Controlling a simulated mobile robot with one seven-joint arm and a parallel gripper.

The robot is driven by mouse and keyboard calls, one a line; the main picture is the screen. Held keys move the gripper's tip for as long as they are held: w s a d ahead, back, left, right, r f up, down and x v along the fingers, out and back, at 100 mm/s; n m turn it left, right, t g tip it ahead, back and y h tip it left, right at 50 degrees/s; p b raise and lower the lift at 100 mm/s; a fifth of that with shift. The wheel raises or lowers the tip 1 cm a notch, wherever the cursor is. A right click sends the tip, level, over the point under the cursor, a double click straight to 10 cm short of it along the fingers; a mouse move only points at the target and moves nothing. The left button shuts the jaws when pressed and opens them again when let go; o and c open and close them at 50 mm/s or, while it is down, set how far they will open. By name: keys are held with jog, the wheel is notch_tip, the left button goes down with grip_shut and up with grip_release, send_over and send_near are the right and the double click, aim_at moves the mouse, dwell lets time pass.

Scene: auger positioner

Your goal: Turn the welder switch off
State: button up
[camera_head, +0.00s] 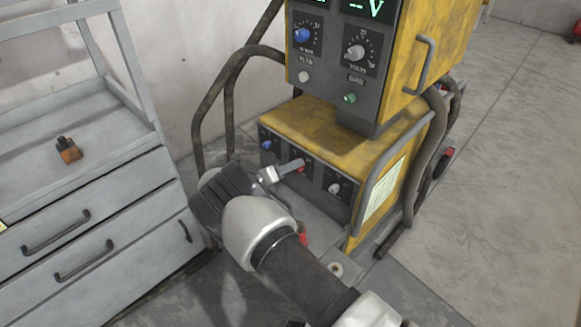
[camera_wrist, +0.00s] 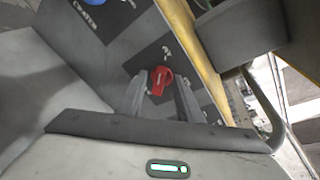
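The welder (camera_head: 335,128) is a yellow, worn machine with a dark front panel. The red switch (camera_head: 301,164) sits in the middle of its lower panel, between a blue knob (camera_head: 267,145) and a pale knob (camera_head: 335,188). My gripper (camera_head: 285,170) is at the lower panel, its fingers pointing at the red switch and partly covering it. In the wrist view the red switch (camera_wrist: 159,80) shows between the two spread fingertips, with a visible gap on each side. My gripper is open and holds nothing. The switch's markings are too small to read.
The upper unit (camera_head: 340,60) has more knobs and a green display and overhangs the lower one. A metal tube frame (camera_head: 372,180) surrounds the welder. A grey drawer cabinet (camera_head: 95,215) stands at the left, with a small orange-brown object (camera_head: 68,150) on it.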

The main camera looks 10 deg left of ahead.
jog(key=p+v, duration=0.3)
jog(key=v, duration=1.4)
jog(key=shift+s, duration=0.2)
jog(key=w+d+r+m+g, duration=0.3)
jog(key=d+r+m+g, duration=0.4)
jog(key=d+r+m, duration=0.95)
jog(key=s+d+r+m+g+y, duration=0.2)
jog(key=s+d+r+m, duration=0.25)
jog(key=d, duration=0.35)
jog(key=s+d+r+m+g+y, duration=0.1)
jog(key=s+d+r+m, duration=0.2)
jog(key=d+r, duration=0.3)
jog(key=s+d+r+m+t+y, duration=0.2)
jog(key=s+d+m, duration=0.3)
jog(key=s+m, duration=0.35)
jog(key=s+d+r+m+t+y, duration=0.1)
jog(key=s+d+r+m+y, duration=0.2)
jog(key=s+d+m, duration=0.35)
notch_tip(320, 180, up, 24)
jog(key=s+a+p, duration=0.2)
jog(key=p, duration=2.3)
jog(key=shift+s, duration=0.3)
